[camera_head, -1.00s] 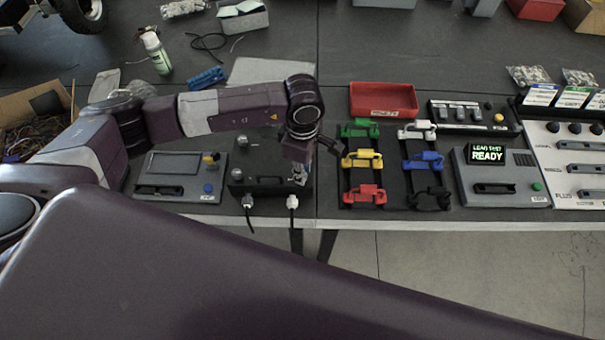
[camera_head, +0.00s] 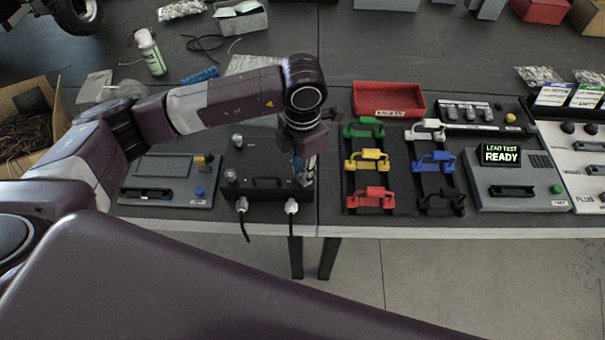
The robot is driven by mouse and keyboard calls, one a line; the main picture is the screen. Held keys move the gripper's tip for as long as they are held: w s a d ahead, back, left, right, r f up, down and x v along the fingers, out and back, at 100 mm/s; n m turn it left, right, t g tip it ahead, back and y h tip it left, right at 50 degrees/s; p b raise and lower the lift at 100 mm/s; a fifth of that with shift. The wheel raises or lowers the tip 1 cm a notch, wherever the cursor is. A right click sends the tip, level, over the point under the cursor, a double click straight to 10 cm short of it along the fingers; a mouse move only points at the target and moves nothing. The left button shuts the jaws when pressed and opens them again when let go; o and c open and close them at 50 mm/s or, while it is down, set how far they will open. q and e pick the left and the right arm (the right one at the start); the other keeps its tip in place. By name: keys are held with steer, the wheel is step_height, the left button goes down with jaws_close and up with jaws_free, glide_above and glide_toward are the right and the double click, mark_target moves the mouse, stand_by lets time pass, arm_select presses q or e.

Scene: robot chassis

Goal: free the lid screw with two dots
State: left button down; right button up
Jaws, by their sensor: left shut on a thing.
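The black box (camera_head: 262,188) with a handle on its lid stands near the table's front edge, left of the middle. Two silver lid screws show on its left side, one at the back (camera_head: 237,140) and one at the front (camera_head: 230,176). My left gripper (camera_head: 304,180) points down at the lid's right side. It is shut on what seems to be a lid screw, which its fingers hide. No dot marks are readable at this size. The back right of the lid is hidden by my wrist. My right gripper is not in view.
Two cables with pale plugs (camera_head: 291,207) hang from the box's front. A grey device (camera_head: 170,180) stands close on the left. Racks of coloured clips (camera_head: 367,160) stand to the right, with a red tray (camera_head: 388,98) behind. A tester (camera_head: 515,178) reads "LEAD TEST READY".

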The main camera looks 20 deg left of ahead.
arm_select(q)
steer(key=shift+n+b, duration=0.65)
steer(key=shift+n, duration=0.45)
steer(key=c, duration=1.8)
jaws_free()
steer(key=shift+o, duration=0.2)
step_height(320, 180, up, 12)
